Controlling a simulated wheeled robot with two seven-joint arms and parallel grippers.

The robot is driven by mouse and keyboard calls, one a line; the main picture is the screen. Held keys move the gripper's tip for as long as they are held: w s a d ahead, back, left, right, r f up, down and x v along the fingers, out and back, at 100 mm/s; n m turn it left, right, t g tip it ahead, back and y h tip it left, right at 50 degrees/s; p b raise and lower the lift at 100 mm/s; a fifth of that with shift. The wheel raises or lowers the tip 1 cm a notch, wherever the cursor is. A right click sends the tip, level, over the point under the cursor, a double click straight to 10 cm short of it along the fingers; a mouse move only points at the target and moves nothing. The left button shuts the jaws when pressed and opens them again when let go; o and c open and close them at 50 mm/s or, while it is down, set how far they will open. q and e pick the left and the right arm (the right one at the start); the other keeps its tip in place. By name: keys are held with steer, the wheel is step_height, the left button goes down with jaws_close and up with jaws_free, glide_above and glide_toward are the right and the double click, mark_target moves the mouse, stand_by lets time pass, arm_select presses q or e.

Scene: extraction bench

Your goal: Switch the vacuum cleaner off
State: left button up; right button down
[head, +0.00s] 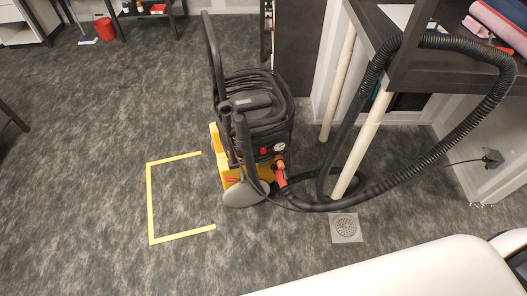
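The vacuum cleaner (258,140) is a black and yellow upright machine with a tall black handle, standing on the floor in the middle of the head view. A round gauge (280,147) and a small red part (264,151) show on its front. I cannot tell which part is the switch or whether it is on. A thick black ribbed hose (452,149) joins it at an orange-red coupling (281,175) and loops up over the bench. Neither of my grippers is in view.
A dark bench (440,75) with pale legs (362,147) stands right of the machine. Rolled pink and blue cloths (500,22) lie on it. A floor drain (346,228) is in front. Yellow tape (151,205) marks clear floor at left. A black cord runs to a wall socket (492,157).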

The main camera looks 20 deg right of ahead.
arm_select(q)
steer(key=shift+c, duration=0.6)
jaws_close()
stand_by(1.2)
